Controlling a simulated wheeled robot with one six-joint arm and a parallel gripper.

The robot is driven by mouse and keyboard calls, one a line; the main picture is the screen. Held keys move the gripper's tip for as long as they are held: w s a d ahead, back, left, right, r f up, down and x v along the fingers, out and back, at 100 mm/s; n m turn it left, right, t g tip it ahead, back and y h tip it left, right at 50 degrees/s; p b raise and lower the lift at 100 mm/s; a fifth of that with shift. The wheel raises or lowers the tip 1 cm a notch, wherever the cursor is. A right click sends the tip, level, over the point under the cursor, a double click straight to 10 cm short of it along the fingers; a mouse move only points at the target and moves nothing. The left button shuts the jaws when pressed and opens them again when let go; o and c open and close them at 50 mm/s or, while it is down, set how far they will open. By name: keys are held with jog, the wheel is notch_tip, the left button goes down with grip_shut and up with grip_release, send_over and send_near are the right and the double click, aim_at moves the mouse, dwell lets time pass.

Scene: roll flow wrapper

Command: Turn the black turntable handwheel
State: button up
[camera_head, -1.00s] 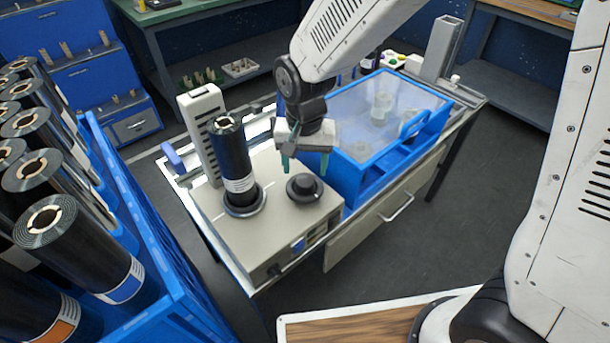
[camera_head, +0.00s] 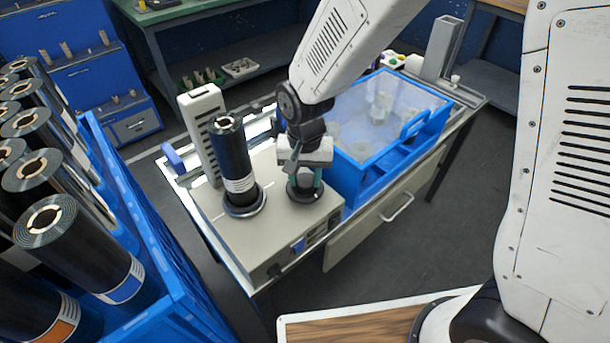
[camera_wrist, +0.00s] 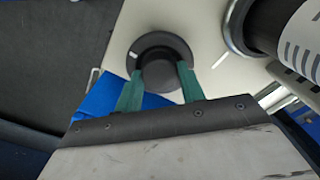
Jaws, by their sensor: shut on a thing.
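The black turntable handwheel (camera_head: 304,193) sits on top of the beige machine housing (camera_head: 262,246), to the right of the black film roll. My gripper (camera_head: 304,184) points down over it, with its green fingers on either side of the knob. In the wrist view the handwheel (camera_wrist: 160,58) shows its round base with a small white mark on it. There the fingertips of my gripper (camera_wrist: 160,80) are shut on the raised knob. In the head view my gripper hides much of the knob.
A black film roll (camera_head: 233,160) stands upright on its disc, close left of the handwheel. A blue box with a clear lid (camera_head: 372,118) is close on the right. A blue crate (camera_head: 160,262) of several rolls stands at the left.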

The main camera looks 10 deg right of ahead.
jog(key=n, duration=0.5)
jog(key=shift+n, duration=0.4)
jog(key=n, duration=0.4)
jog(key=shift+n, duration=0.3)
dwell(0.4)
jog(key=o, duration=1)
